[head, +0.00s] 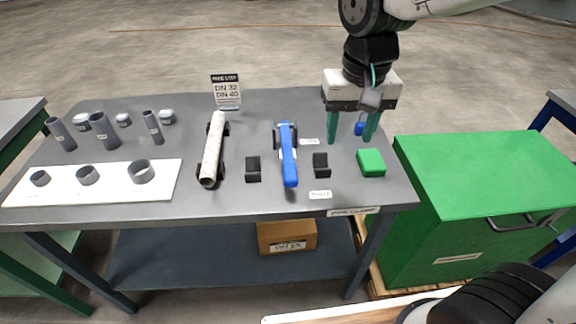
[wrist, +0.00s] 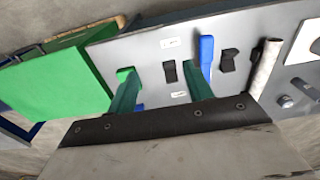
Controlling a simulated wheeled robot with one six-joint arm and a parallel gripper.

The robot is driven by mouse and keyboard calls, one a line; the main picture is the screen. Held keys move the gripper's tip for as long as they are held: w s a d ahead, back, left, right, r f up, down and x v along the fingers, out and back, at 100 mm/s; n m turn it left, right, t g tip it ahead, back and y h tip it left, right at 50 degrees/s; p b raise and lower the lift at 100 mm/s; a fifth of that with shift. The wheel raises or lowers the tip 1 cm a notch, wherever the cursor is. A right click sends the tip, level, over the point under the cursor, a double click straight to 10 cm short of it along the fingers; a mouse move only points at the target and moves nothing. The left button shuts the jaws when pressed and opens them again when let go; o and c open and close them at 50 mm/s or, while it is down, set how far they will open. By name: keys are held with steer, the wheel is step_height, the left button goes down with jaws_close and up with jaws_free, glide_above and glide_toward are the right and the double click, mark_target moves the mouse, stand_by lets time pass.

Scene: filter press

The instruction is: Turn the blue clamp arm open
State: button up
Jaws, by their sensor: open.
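In the wrist view the blue clamp arm (wrist: 206,49) is upper right of centre, near the tip of the right finger. My gripper (head: 350,141) is open and empty, pointing down above the table to the right of the clamp arm. Its two teal fingers are spread apart in the wrist view (wrist: 163,76). Neither finger visibly touches the arm. The far clamp end is hidden in the wrist view.
Black blocks (head: 253,169) (head: 321,165) stand on either side of the blue arm. A green block (head: 371,162) is near the right edge. A pale pipe (head: 213,150) lies to the left. A small blue object (head: 360,128) shows between my fingers. A green cabinet (head: 470,180) stands at right.

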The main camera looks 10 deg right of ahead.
glide_above(290, 171)
step_height(290, 171, down, 6)
steer(key=shift+f, duration=0.1)
step_height(290, 171, down, 8)
steer(key=shift+r, duration=0.15)
jaws_close()
